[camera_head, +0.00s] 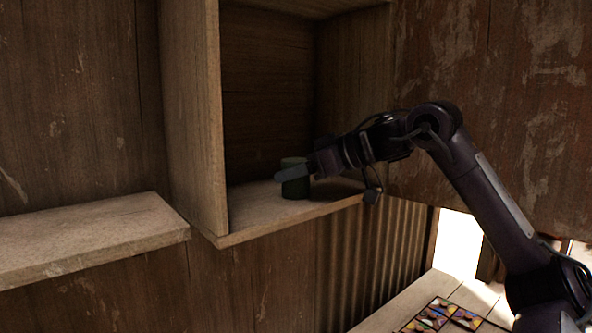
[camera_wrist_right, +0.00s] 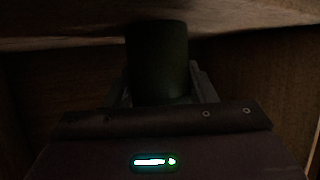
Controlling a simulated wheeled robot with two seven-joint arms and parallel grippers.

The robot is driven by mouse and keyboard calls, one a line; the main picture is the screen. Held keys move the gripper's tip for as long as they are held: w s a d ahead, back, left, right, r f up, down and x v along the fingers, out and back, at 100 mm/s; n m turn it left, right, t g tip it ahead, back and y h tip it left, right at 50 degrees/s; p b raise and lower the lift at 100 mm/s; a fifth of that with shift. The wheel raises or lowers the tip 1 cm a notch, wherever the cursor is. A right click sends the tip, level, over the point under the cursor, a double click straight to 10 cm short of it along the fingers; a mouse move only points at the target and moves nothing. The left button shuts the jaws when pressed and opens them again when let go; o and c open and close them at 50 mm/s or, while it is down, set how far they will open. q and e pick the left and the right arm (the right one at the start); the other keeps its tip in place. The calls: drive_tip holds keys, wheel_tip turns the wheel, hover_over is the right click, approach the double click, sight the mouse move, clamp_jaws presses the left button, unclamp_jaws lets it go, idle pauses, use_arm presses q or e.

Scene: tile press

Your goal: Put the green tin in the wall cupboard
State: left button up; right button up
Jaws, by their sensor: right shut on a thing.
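The green tin (camera_head: 295,185) is upright inside the open wall cupboard (camera_head: 192,115), at or just above its bottom board; I cannot tell whether it touches the board. My right gripper (camera_head: 292,173) reaches in from the right and is shut on the tin. In the right wrist view the dark green tin (camera_wrist_right: 158,62) stands between the two fingers of my right gripper (camera_wrist_right: 160,82). The cupboard's shaded back is behind the tin. My left gripper is not in view.
A wooden shelf (camera_head: 85,235) juts out from the wall at the left, lower than the cupboard. Colourful tiles (camera_head: 440,315) lie on a pale surface at the lower right. The cupboard floor left of the tin is free.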

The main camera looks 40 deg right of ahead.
drive_tip(key=o, duration=0.7)
drive_tip(key=shift+s+f, duration=0.1)
drive_tip(key=shift+s, duration=0.05)
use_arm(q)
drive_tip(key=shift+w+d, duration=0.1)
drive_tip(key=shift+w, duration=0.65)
use_arm(e)
drive_tip(key=o, duration=0.4)
drive_tip(key=shift+r, duration=0.2)
drive_tip(key=b+v, duration=0.2)
drive_tip(key=v, duration=0.1)
drive_tip(key=b+v, duration=0.2)
drive_tip(key=v, duration=0.1)
drive_tip(key=shift+s+f, duration=0.15)
drive_tip(key=shift+f, duration=0.05)
use_arm(q)
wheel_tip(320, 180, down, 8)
drive_tip(key=b, duration=0.4)
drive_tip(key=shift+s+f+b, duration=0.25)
drive_tip(key=shift+b, duration=0.05)
use_arm(e)
drive_tip(key=v, duration=0.6)
drive_tip(key=shift+r, duration=0.15)
drive_tip(key=shift+w, duration=0.25)
